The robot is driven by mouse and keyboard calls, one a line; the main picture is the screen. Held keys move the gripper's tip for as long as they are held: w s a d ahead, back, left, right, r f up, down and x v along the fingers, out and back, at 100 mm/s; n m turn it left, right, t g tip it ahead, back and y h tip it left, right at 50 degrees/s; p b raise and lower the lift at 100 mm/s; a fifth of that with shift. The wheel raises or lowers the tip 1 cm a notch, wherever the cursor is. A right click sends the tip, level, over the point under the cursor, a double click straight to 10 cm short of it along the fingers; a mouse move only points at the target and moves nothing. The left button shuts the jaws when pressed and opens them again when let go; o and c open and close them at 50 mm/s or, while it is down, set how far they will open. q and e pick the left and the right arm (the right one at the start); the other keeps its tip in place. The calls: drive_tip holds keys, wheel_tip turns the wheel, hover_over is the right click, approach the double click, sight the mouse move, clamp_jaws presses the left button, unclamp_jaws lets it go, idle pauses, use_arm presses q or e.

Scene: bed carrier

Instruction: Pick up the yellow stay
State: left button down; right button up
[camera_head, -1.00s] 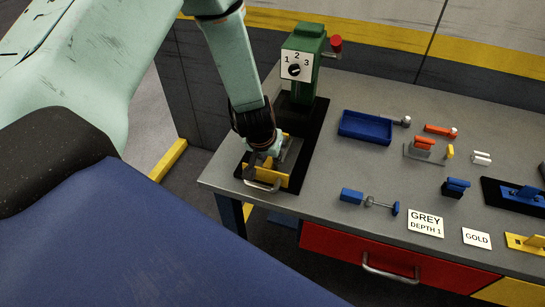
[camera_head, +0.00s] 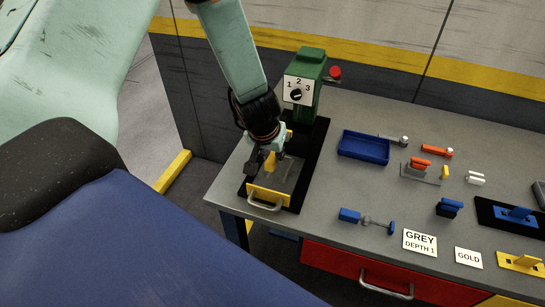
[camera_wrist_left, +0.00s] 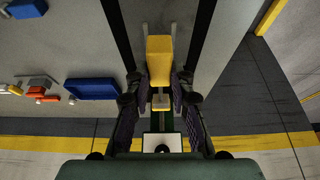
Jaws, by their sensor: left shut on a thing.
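The yellow stay (camera_wrist_left: 159,58) is a small yellow block between the two fingers of my left gripper (camera_wrist_left: 160,92) in the left wrist view. The fingers are shut on it from both sides. In the head view, my left gripper (camera_head: 264,163) is above the grey plate of the green machine's base, at the left end of the bench. A bit of the yellow stay (camera_head: 270,164) shows between the fingers, partly hidden by them. It looks raised above the plate. My right gripper is in neither current view.
A green machine (camera_head: 305,78) with a numbered dial stands behind the gripper. A yellow front plate with a metal handle (camera_head: 266,205) is just before it. A blue tray (camera_head: 364,145), clamps and label cards occupy the grey bench to the right.

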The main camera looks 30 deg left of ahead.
use_arm(q)
wheel_tip(320, 180, up, 7)
drive_tip(key=p, duration=0.3)
drive_tip(key=shift+f+p, duration=0.15)
drive_tip(key=shift+p, duration=0.15)
drive_tip(key=shift+r+b, duration=0.35)
drive_tip(key=shift+r, duration=0.5)
